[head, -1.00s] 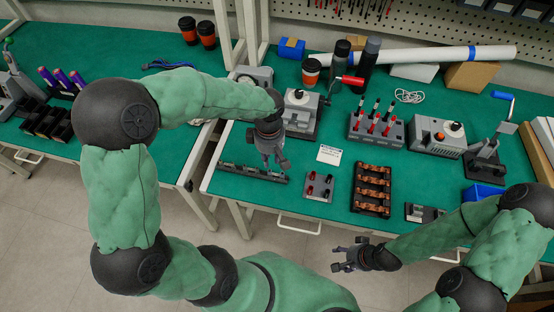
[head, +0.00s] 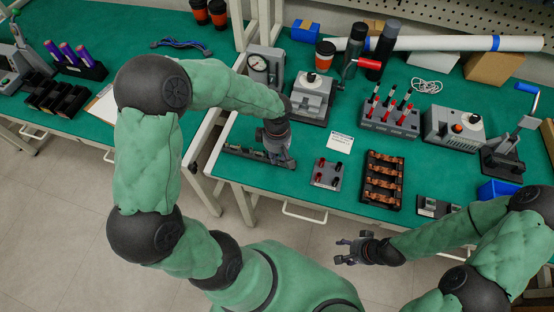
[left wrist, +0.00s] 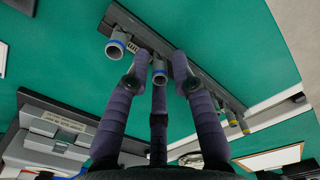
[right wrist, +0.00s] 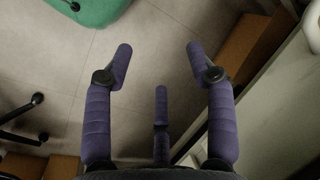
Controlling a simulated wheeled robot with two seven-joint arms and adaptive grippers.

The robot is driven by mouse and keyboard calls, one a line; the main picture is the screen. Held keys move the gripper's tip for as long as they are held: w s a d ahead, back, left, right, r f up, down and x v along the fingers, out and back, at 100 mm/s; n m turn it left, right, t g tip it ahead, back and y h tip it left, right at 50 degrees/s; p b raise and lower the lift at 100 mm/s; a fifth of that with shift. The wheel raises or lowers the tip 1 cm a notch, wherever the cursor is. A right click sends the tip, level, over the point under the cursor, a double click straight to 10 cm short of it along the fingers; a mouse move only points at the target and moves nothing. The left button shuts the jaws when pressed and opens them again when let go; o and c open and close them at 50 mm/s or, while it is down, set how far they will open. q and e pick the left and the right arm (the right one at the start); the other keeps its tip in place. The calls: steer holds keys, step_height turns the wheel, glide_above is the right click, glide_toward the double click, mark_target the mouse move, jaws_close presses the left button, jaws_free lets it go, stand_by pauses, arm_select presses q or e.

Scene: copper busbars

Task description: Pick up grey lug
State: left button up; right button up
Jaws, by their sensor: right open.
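A dark rack (head: 240,152) with small lugs lies at the front left of the main bench. The rack also shows in the left wrist view (left wrist: 205,84). There, a grey lug with a blue ring (left wrist: 159,76) sits between the fingertips of my left gripper (left wrist: 160,62), with a gap on each side. Another blue-ringed grey lug (left wrist: 117,46) is further left; yellow-ringed lugs (left wrist: 231,117) are at the right end. My left gripper is open, right above the rack. My right gripper (head: 350,251) is open and empty, off the bench's front edge.
A small block with red and black posts (head: 326,174) and a tray of copper parts (head: 382,180) lie right of the rack. A grey device with a gauge (head: 262,70) and a press (head: 312,98) stand behind.

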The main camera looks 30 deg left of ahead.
arm_select(q)
steer(key=shift+f, duration=0.4)
jaws_close()
steer(key=shift+r, duration=0.15)
